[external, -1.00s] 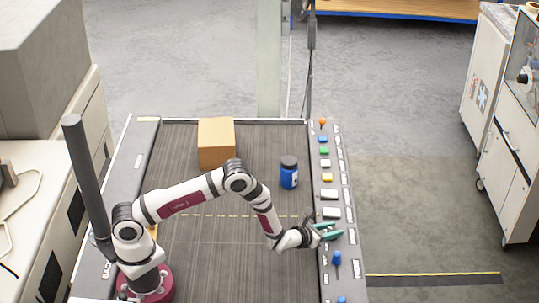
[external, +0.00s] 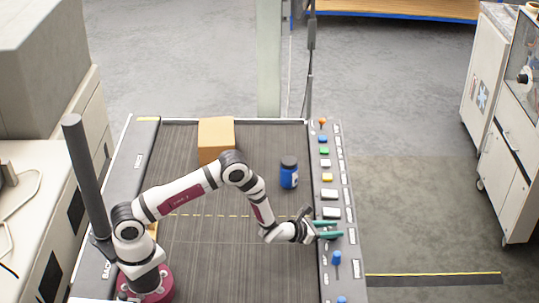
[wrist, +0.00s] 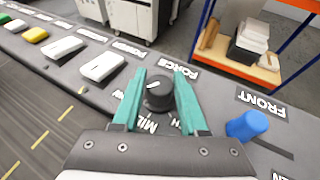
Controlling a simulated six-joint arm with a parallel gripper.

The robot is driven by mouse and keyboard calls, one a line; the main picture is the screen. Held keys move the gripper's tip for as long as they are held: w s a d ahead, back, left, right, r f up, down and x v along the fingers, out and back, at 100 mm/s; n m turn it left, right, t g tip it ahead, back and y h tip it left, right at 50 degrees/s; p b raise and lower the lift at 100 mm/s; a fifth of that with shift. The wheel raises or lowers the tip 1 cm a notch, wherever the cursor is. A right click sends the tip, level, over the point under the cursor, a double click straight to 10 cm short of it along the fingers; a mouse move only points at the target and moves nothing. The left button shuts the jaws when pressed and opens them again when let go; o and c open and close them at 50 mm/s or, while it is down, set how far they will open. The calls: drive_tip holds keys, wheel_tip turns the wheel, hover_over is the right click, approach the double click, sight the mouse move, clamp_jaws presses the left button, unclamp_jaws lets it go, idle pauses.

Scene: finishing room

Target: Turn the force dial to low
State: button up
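The force dial (wrist: 158,88) is a round black knob with a short white mark on top, under the printed word FORCE, in the wrist view. The mark lies nearly crosswise, tilted slightly; which setting it points to is hard to read. A label starting with MI shows below it, partly hidden by my gripper. My gripper (wrist: 160,98) has two green fingers, open, one on each side of the dial; I cannot tell whether they touch it. In the external view my gripper (external: 329,230) is at the right-hand control strip (external: 347,233), and the dial is not discernible there.
A blue knob (wrist: 247,125) by the FRONT label stands close to the right finger. White rocker switches (wrist: 102,66) and coloured buttons line the strip. A blue jar (external: 289,173) and a cardboard box (external: 216,140) stand on the dark belt (external: 200,255).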

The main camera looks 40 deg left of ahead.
drive_tip(key=o, duration=0.3)
drive_tip(key=shift+s, duration=0.1)
drive_tip(key=v, duration=1.5)
drive_tip(key=shift+s+a+r, duration=0.15)
drive_tip(key=shift+s+r, duration=0.05)
drive_tip(key=shift+s, duration=0.05)
